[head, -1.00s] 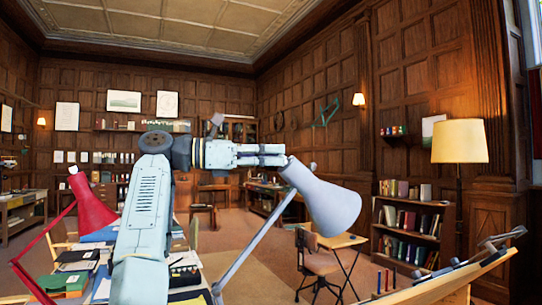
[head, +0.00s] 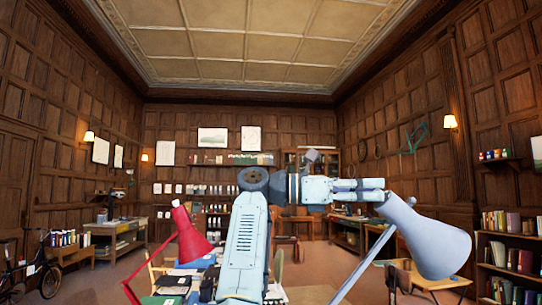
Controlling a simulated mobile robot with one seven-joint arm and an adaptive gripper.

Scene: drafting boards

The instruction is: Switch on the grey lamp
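The grey lamp (head: 430,243) stands at the right of the head view. Its cone-shaped shade points down to the right, and a thin slanted arm (head: 364,268) runs below it. The shade's inside and bulb are hidden, and I see no glow from it. My gripper (head: 380,190) reaches sideways to the right, with its fingertips at the narrow top end of the shade. I cannot tell whether they touch it. The fingers lie close together and look empty, but how far they are apart is unclear. The lamp's base is out of view.
A red lamp (head: 190,238) stands left of my arm. Books and papers lie on the desk below, partly hidden by my arm. A chair and a small table (head: 440,268) are behind the grey lamp. A bookshelf (head: 508,262) stands at the right.

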